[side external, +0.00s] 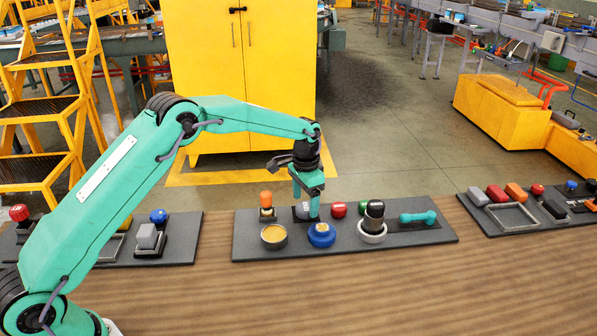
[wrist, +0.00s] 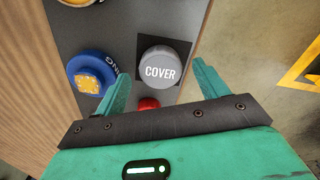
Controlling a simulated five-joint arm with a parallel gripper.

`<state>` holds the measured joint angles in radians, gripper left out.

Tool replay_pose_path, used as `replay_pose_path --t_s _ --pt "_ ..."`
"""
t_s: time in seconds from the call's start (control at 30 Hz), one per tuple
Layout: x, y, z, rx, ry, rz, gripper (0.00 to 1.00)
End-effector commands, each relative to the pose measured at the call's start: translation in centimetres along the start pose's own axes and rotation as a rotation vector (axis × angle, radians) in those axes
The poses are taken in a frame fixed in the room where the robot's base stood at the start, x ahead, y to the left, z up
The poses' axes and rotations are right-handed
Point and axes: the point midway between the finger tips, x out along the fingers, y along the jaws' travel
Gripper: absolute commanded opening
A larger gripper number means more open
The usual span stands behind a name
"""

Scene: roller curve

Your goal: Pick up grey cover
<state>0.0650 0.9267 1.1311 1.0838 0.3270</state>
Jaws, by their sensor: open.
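The grey cover (wrist: 160,66) is a round cap with the word COVER on top, on a dark square of the grey board in the wrist view. In the side external view the cover (side external: 301,212) is partly hidden behind my gripper. My gripper (wrist: 158,80) is open and empty, its two teal fingers apart on either side of the cover's lower part in the wrist view. In the side external view my gripper (side external: 305,205) points down over the middle board. I cannot tell whether a finger touches the cover.
Other boards stand left and right.

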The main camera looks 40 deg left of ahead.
Motion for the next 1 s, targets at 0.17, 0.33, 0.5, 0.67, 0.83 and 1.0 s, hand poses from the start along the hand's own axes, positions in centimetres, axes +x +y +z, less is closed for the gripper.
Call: replay_pose_path --t_s 0.17,0.33,0.5,0.67,0.83,1.0 --pt "1.40 0.02 0.04 0.000 -0.001 0.000 0.73" --pt "1.54 0.01 0.04 0.000 0.000 0.000 0.73" --pt "1.52 0.01 0.04 0.000 0.000 0.000 0.73" --pt "1.50 0.00 0.04 0.000 0.000 0.000 0.73" --pt "1.50 0.00 0.03 0.000 0.000 0.000 0.45" --pt "1.48 0.00 0.03 0.000 0.000 0.000 0.25"
